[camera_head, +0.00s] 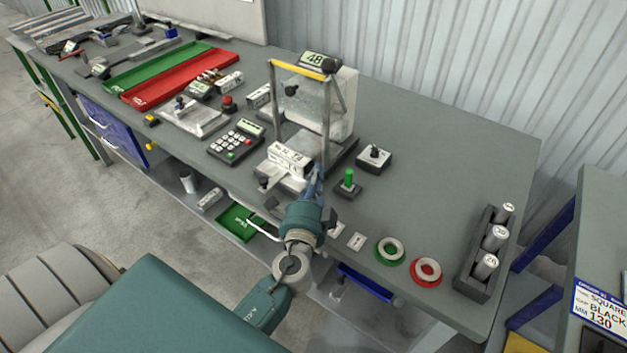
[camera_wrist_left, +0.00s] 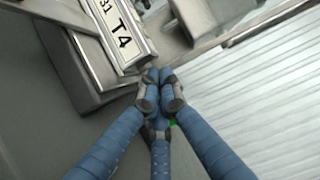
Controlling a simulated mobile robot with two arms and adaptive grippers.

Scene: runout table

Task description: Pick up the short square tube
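A pale square block (camera_head: 290,160) with a dark-lettered label lies on a metal fixture below the frame of the measuring stand. In the left wrist view the same kind of block (camera_wrist_left: 122,38) shows "31" and "T4" on its face. I cannot tell whether it is the short square tube. My left gripper (camera_head: 316,178) is beside the right end of this block. In the left wrist view its blue fingers (camera_wrist_left: 160,76) have their tips together near the block's lower right corner, with nothing visible between them. My right gripper is out of view.
A measuring stand (camera_head: 341,100) with a "48" display rises behind the block. A green-button box (camera_head: 347,184) is close on the right, then a black knob box (camera_head: 374,158), rings and a cylinder rack (camera_head: 484,260). Other labelled blocks (camera_head: 259,95) lie left. The right rear tabletop is clear.

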